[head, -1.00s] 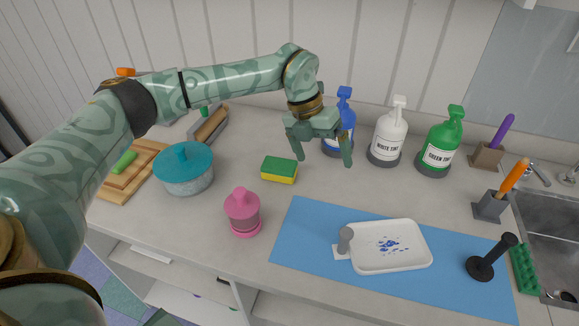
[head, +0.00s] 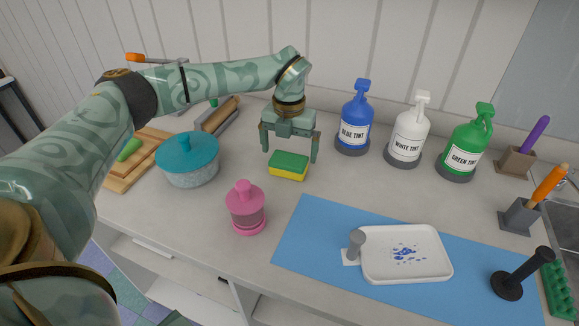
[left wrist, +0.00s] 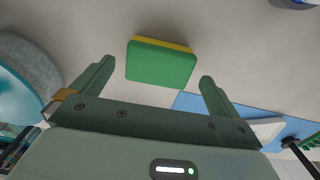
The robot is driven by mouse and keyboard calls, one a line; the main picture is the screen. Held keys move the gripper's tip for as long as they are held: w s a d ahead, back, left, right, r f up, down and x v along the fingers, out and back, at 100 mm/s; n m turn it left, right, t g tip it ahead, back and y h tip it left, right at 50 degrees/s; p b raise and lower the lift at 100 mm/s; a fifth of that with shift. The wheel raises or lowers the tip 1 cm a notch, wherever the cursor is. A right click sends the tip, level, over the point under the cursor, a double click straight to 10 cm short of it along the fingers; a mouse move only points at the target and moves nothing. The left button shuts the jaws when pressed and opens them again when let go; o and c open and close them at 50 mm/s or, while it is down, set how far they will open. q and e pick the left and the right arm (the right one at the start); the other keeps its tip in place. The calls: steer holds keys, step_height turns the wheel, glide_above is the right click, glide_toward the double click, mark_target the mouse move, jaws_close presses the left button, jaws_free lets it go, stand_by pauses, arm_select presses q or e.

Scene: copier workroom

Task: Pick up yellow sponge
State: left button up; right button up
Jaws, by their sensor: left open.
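The yellow sponge (head: 289,166) lies flat on the counter, with a green top layer and a yellow lower layer. It also shows in the left wrist view (left wrist: 160,63), green side facing the camera. My left gripper (head: 289,156) is open, pointing down just above and behind the sponge, with nothing between its fingers. In the left wrist view the sponge lies beyond the fingertips, between the lines of the two fingers (left wrist: 156,75). My right gripper is not in view.
A teal-lidded pot (head: 188,160) stands left of the sponge and a pink bottle (head: 246,207) in front. Blue (head: 355,120), white (head: 408,135) and green (head: 466,145) tint bottles stand to the right. A blue mat (head: 310,235) carries a white tray (head: 375,270).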

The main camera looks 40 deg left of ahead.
mark_target(289, 158)
arm_select(q)
step_height(289, 158, down, 5)
steer(key=shift+r+b, duration=0.1)
steer(key=shift+b, duration=0.7)
steer(key=shift+s+r, duration=0.1)
steer(key=shift+r, duration=0.05)
steer(key=shift+c, duration=0.7)
steer(key=c, duration=0.7)
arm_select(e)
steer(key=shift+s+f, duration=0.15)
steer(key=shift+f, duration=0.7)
arm_select(q)
steer(key=shift+c, duration=0.2)
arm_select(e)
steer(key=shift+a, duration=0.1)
